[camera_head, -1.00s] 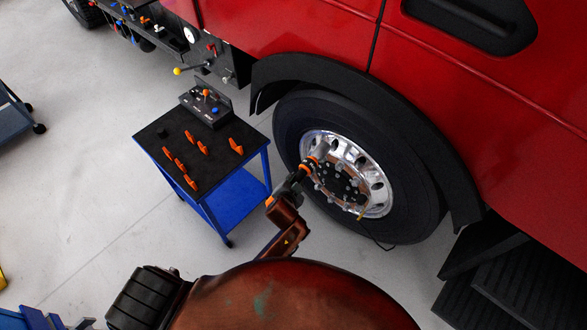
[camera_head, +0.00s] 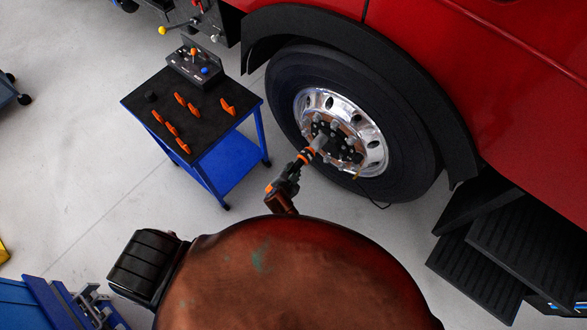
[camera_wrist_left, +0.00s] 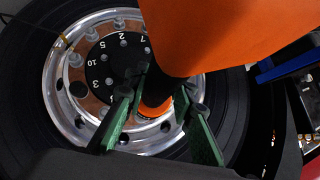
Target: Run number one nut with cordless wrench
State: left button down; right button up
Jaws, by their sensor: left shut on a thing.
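The silver truck wheel (camera_head: 372,152) has a black hub ringed by nuts and sits in its black tyre. My left gripper (camera_head: 290,178) is shut on the cordless wrench (camera_head: 305,157), black with orange bands, whose grey front end points at the lower left of the hub. I cannot tell whether it touches a nut. In the left wrist view, the green fingers of my left gripper (camera_wrist_left: 163,92) straddle the wrench's black front part, and its orange body (camera_wrist_left: 215,35) fills the upper right. Hub numbers 2, 5, 7, 10 and 3 show; number one is not visible. My right gripper is out of view.
A blue cart (camera_head: 231,160) with a black top holds several orange tools (camera_head: 228,106) and a black box (camera_head: 195,68), left of the wheel. The red truck body and black fender (camera_head: 345,35) overhang the tyre. Black steps (camera_head: 515,235) stand at right.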

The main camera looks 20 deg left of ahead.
aim_at(308, 154)
pick_arm(q)
jog(key=shift+w+r, duration=0.1)
jog(key=shift+r, duration=0.15)
jog(key=shift+w+d, duration=0.1)
jog(key=shift+w, duration=0.05)
jog(key=shift+w+d+b, duration=0.1)
jog(key=shift+w+d, duration=0.2)
jog(key=shift+w, duration=0.45)
jog(key=shift+w+d+b, duration=0.1)
jog(key=shift+w+d, duration=0.15)
jog(key=shift+w, duration=0.45)
jog(key=shift+w+d+b, duration=0.1)
jog(key=shift+w+d, duration=0.2)
jog(key=shift+w, duration=0.45)
jog(key=shift+w+d, duration=0.1)
jog(key=shift+w, duration=0.2)
jog(key=shift+w+d+b, duration=0.25)
jog(key=shift+w+d, duration=0.05)
jog(key=shift+w, duration=0.55)
jog(key=shift+w+d+b, duration=0.2)
jog(key=shift+w+d, duration=0.1)
jog(key=shift+w, duration=0.5)
